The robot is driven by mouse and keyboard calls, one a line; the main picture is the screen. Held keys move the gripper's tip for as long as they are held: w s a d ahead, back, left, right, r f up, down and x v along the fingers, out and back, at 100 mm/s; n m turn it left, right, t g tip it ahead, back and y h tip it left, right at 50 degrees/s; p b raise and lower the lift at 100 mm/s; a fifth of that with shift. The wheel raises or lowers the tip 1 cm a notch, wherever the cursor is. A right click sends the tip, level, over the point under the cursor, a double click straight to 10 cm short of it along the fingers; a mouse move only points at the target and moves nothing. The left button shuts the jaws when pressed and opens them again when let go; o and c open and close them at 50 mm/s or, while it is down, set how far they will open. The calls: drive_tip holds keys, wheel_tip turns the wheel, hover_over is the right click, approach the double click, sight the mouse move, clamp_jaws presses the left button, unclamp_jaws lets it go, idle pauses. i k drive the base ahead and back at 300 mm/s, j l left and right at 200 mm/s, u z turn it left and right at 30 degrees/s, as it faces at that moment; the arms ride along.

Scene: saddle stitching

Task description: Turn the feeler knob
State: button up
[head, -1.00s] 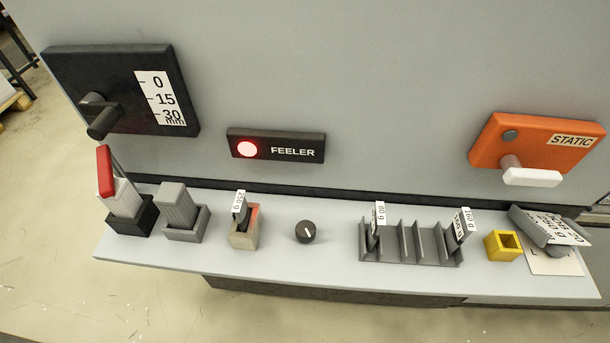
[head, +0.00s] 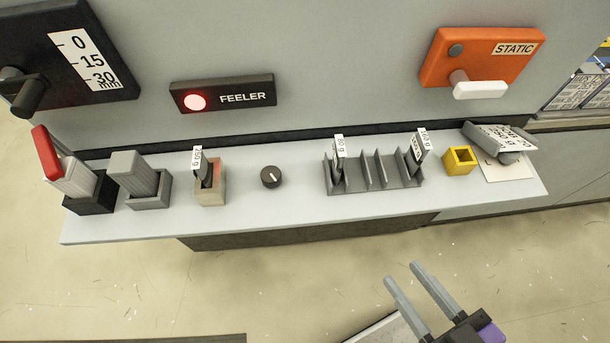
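The feeler knob (head: 271,177) is a small round dark knob with a white pointer line, on the light grey shelf. The pointer slants towards the upper left. Above it on the wall panel is the black FEELER plate (head: 247,97) with a lit red lamp (head: 195,102). My gripper (head: 402,272) is at the bottom right of the head view, in front of and below the shelf edge. Its two grey fingers are apart with nothing between them. It is well away from the knob and does not touch it.
Left of the knob stands a beige holder (head: 211,193) with a 250 g tag piece. Right of it is a grey slotted rack (head: 375,186) with tagged pieces, then a yellow box (head: 459,160). The shelf (head: 290,215) around the knob is clear.

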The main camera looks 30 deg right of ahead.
sight(271, 177)
drive_tip(key=u, duration=1.15)
drive_tip(key=k+l+u, duration=0.2)
drive_tip(key=k, duration=0.2)
drive_tip(key=k+l+u, duration=0.25)
drive_tip(key=k, duration=0.2)
drive_tip(key=i+j, duration=0.05)
drive_tip(key=j, duration=0.05)
